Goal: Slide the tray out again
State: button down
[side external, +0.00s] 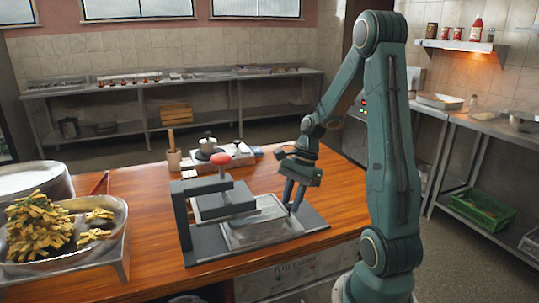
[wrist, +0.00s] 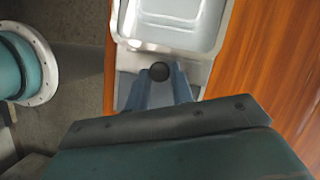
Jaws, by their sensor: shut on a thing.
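My gripper (wrist: 160,88) is shut on this knob, one finger on each side. In the side view my gripper (side external: 293,203) reaches down at the tray's right end. The exact finger contact is hard to see.
A metal pan of yellow fries (side external: 50,232) stands at the left of the wooden counter (side external: 140,185). Behind the press are a wooden-handled pot (side external: 174,158) and a small tray with a lidded jar (side external: 207,146). The counter's front edge is close to the base plate.

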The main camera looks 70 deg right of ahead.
jog(key=s+d, duration=0.2)
jog(key=d, duration=0.1)
jog(key=shift+s+r, duration=0.1)
jog(key=shift+s, duration=0.3)
jog(key=c, duration=1.2)
grip_release()
jog(key=shift+a, duration=0.1)
